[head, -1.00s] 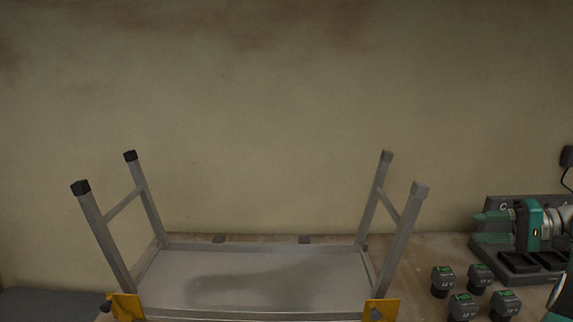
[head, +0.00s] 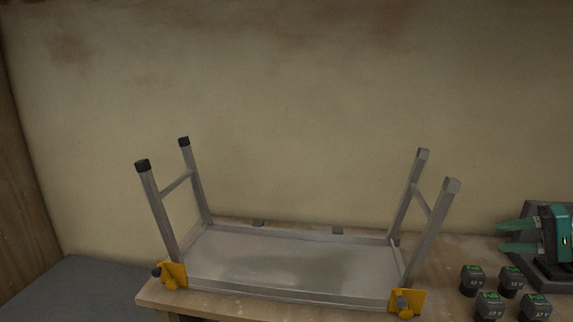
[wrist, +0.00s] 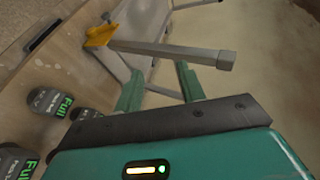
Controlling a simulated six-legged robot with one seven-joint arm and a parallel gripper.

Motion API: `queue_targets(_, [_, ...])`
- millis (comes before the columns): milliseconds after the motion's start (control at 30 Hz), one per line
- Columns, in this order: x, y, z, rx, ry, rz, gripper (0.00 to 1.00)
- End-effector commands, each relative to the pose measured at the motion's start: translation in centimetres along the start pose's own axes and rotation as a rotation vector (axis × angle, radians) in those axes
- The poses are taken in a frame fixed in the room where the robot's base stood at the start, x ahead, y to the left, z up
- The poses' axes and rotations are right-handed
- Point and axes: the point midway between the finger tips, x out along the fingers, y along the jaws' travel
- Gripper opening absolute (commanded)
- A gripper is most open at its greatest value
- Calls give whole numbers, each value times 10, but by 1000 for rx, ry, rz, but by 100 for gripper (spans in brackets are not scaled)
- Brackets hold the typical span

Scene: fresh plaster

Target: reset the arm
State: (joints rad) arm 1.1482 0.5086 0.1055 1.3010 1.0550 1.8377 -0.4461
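My gripper (head: 501,236) is at the right edge of the head view, with two green fingers pointing left and a teal body partly cut off by the frame. In the wrist view my gripper (wrist: 160,78) shows its two green fingers spread apart with nothing between them. The fingers are open and empty. The rest of my arm is out of the head view.
A grey metal platform (head: 215,260) lies upturned on the wooden bench (head: 190,297), legs up, with yellow brackets. Several dark batteries (head: 472,279) stand at the right, before a dark dock (head: 548,275). A plaster wall stands behind. Grey floor shows at left.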

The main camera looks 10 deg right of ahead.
Motion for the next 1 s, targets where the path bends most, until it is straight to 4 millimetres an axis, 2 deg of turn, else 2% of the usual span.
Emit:
queue_targets(233, [65, -28, 23, 19, -64, 148, 40])
queue_targets(367, [107, -44, 48, 15, -102, 262, 40])
queue_targets(500, [157, -60, 94, -18, -138, 427, 40])
queue_targets(700, [208, -68, 170, -124, -154, 654, 40])
queue_targets(833, [226, -66, 220, -229, -143, 776, 40])
queue_targets(1000, [238, -55, 276, -401, -106, 895, 40])
